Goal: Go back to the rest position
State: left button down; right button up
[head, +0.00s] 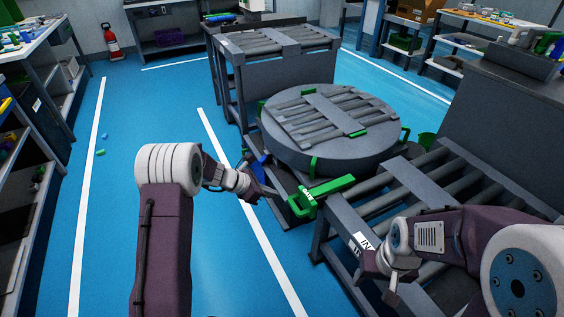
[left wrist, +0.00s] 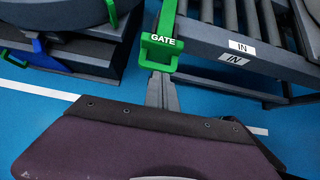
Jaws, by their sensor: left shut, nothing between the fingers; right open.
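My left gripper (head: 262,194) is shut and empty, in front of the turntable and left of the green gate bar. In the left wrist view its closed fingers (left wrist: 162,92) point toward the green handle marked GATE (left wrist: 160,52); I cannot tell whether they touch it. The green gate bar (head: 325,192) also shows in the head view, at the left corner of the roller conveyor. My right gripper (head: 391,292) is open, low over the near edge of the conveyor marked IN; its fingers are small and partly unclear.
A round turntable (head: 327,150) with rollers stands mid-view, and another roller conveyor (head: 275,42) lies behind it. The IN conveyor (head: 445,180) is at the right. Shelves line the left wall. The blue floor (head: 150,105) at the left is mostly clear, with small bits on it.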

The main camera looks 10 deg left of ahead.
pick_arm(q)
jog(key=s+d+r+m+g, duration=0.1)
jog(key=s+d+r+m, duration=0.35)
jog(key=s+r, duration=0.35)
jog(key=s+a+f+m+g+y, duration=0.1)
jog(key=s+a+f+m+y, duration=0.15)
jog(key=s+m, duration=0.4)
jog(key=s+a+f+m+g+y, duration=0.1)
jog(key=s+a+m+y, duration=0.1)
jog(key=s+a+m, duration=0.4)
jog(key=s+a+f+m+g+y, duration=0.1)
jog(key=s+a+f+m+y, duration=0.15)
jog(key=s+m, duration=0.35)
notch_tip(320, 180, up, 27)
jog(key=m+p, duration=0.1)
jog(key=p, duration=2.4)
jog(key=shift+s+f+m+p, duration=0.2)
jog(key=shift+s+m+p, duration=0.1)
jog(key=shift+p, duration=0.05)
